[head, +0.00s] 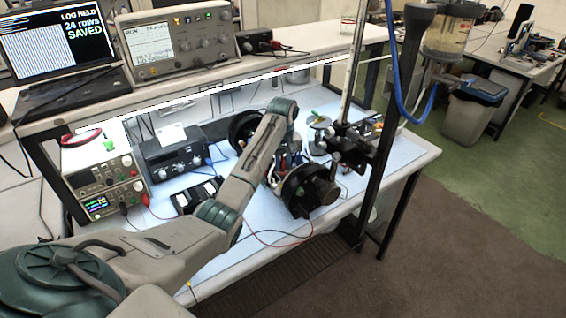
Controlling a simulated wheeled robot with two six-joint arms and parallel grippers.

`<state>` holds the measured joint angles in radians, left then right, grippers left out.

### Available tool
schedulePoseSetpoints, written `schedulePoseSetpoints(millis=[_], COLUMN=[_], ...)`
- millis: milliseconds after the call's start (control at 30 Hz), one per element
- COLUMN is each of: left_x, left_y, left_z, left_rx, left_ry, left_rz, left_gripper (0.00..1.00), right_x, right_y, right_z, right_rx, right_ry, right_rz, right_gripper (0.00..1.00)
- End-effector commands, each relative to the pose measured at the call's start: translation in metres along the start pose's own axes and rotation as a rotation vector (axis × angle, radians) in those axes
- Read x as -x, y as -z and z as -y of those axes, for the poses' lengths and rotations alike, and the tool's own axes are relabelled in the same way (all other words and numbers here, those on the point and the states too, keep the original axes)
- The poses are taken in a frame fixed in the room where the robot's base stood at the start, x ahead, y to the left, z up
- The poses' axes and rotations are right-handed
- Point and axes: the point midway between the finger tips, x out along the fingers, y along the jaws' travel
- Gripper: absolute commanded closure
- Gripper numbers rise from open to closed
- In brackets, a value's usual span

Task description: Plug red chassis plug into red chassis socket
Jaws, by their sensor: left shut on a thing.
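My left arm comes in from the lower left, bends at a high elbow and reaches down to the bench. My left gripper (275,181) is small and partly hidden by my forearm, beside the left side of a black, round-ended cylinder (311,192). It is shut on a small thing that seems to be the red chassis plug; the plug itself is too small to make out. A thin red lead (270,245) loops along the bench front below the cylinder. I cannot make out the red chassis socket. My right gripper is not in view.
A power supply (103,187) with red and black leads and a dark instrument box (172,153) stand left. A black meter (196,196) lies left of my forearm. A clamp stand (346,140) rises right of the cylinder. The front mat (225,264) is mostly clear.

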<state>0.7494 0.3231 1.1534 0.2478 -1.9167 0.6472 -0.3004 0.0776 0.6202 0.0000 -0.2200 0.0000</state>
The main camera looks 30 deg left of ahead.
Motion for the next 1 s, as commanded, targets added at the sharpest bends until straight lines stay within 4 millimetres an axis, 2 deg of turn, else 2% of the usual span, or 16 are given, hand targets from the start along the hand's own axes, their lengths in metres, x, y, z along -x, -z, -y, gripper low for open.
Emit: schedulePoseSetpoints(millis=[367, 400, 500, 833, 1000], left_x=[-0.008, -0.008, -0.007, -0.004, 0.020], left_y=[0.000, 0.000, 0.000, 0.002, 0.013], left_z=[0.000, 0.000, 0.000, 0.000, 0.000], left_rx=[0.000, 0.000, 0.000, 0.000, 0.000], left_ry=[0.000, 0.000, 0.000, -0.001, -0.002], left_rz=[0.000, 0.000, 0.000, -0.001, -0.003], left_gripper=[1.00, 0.73, 0.55, 0.55, 0.55], right_x=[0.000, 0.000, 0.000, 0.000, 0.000], right_y=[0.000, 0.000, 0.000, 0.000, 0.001], right_z=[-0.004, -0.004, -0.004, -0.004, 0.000], right_rx=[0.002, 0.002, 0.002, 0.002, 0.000], right_ry=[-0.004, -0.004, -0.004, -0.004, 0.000], right_rz=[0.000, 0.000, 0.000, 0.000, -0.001], right_gripper=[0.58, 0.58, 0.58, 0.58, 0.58])
